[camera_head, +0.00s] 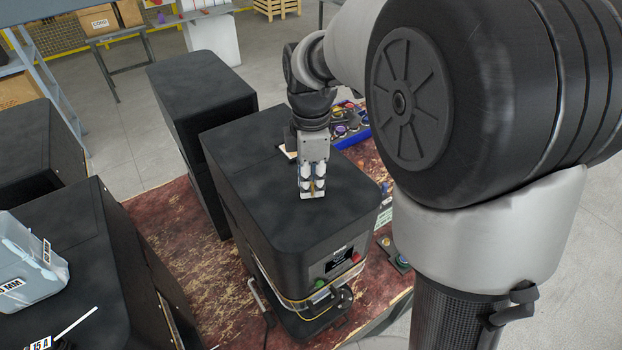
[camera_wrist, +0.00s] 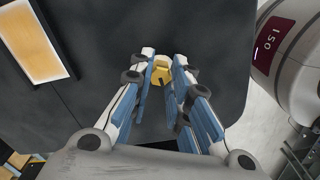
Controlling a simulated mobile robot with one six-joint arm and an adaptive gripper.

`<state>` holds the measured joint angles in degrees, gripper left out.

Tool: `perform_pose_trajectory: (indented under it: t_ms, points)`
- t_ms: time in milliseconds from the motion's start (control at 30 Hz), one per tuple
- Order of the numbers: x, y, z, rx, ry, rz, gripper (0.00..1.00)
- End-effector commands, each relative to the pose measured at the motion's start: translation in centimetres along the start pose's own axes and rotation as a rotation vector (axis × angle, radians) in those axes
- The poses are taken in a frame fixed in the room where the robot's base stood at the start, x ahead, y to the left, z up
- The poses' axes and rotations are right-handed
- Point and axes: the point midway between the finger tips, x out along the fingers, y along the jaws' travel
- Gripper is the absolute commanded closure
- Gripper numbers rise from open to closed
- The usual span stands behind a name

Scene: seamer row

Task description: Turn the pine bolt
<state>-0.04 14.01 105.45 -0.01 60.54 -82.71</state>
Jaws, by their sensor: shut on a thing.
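My gripper (camera_head: 312,192) points down over the black top of the middle machine (camera_head: 300,225). In the wrist view its blue and white fingers (camera_wrist: 166,75) close around a small yellow piece, which I take for the pine bolt (camera_wrist: 190,72). Only part of the piece shows between the fingertips. Its lower end, and how it sits on the black top, are hidden. In the head view the fingers hide most of it.
Other black machines stand at the left (camera_head: 195,85) and front left (camera_head: 80,240). A grey tub (camera_head: 30,265) rests on the front-left one. The machine's front has green and red buttons (camera_head: 320,283). A blue tray of coloured parts (camera_head: 350,125) lies behind.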

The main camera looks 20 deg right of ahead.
Motion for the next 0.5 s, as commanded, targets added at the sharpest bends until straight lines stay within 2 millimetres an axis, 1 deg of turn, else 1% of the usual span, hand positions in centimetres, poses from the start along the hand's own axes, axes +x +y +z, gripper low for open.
perform_pose_trajectory:
  t_ms: [200,500]
  points:
    - [-0.02,0.01,0.0,-0.051,0.0,0.0,1.0]
    - [-0.01,0.01,0.0,-0.062,0.0,0.0,1.0]
